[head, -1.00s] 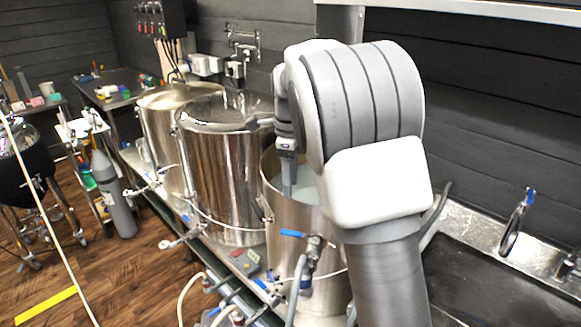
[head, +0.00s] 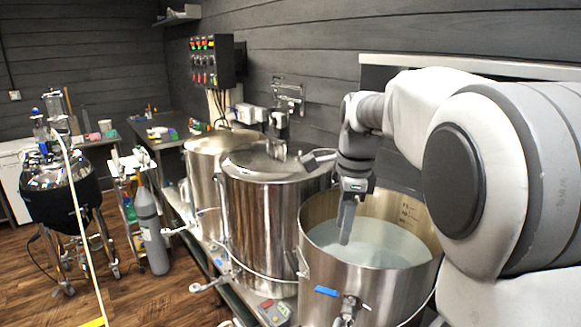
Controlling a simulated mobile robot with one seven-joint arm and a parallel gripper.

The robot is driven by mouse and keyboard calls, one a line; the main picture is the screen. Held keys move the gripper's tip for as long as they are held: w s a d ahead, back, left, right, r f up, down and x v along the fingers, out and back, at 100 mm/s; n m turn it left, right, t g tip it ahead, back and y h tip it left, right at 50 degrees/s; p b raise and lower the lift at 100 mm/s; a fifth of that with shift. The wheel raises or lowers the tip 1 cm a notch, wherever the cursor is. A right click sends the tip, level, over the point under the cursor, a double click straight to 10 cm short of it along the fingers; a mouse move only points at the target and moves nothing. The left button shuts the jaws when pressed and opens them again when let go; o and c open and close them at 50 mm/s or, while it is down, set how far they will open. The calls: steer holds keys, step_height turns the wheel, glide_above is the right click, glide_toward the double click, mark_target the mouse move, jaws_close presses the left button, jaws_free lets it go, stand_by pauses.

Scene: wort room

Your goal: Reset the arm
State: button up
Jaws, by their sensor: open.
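My arm reaches in from the right edge. My gripper (head: 346,222) points down over the open steel kettle (head: 345,288), with its fingers in front of the pale liquid (head: 375,243) inside. It is seen nearly side-on, and the finger gap does not show clearly. I see nothing held in it. I cannot tell whether the fingertips touch the liquid.
Two more steel kettles (head: 262,215) (head: 203,165) stand to the left in a row, the nearer with a lid. A red and grey control box (head: 274,312) lies below. A grey gas cylinder (head: 150,232) and dark vessel (head: 62,190) stand left. Wooden floor (head: 165,300) is open there.

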steer(key=s+d+f+n+t, duration=0.1)
steer(key=s+n+t, duration=0.3)
steer(key=s+n, duration=1.4)
steer(key=s, duration=0.6)
steer(key=shift+d+f+n+t+h, duration=0.3)
steer(key=shift+d+n, duration=0.05)
steer(key=shift+n, duration=0.05)
